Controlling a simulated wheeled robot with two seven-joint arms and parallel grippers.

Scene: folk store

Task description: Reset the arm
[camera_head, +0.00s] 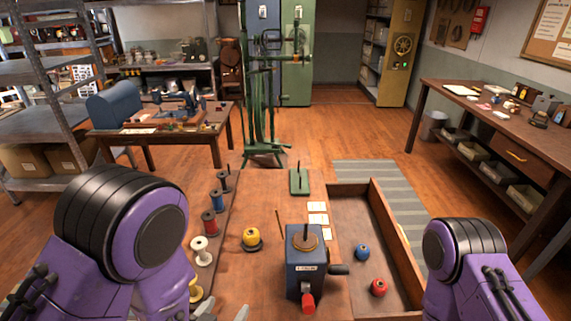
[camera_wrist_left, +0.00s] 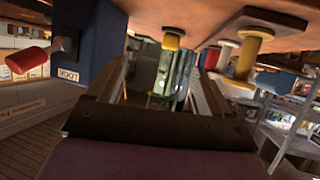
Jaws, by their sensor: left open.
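My left arm (camera_head: 125,235), purple and black, comes in at the lower left of the head view. Only pale tips of my left gripper (camera_head: 222,312) show there, at the bottom edge, left of the blue box (camera_head: 305,268). In the left wrist view my left gripper (camera_wrist_left: 160,88) is open, with its two grey fingers apart and nothing visible between them. That view looks upside down, with the table along its top. My right arm (camera_head: 470,265) stands at the lower right of the head view. Its gripper is out of the picture.
The blue box has a side crank and a red handle (camera_head: 308,302). A wooden tray (camera_head: 345,230) holds a blue ball (camera_head: 362,252) and a red ball (camera_head: 378,287).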

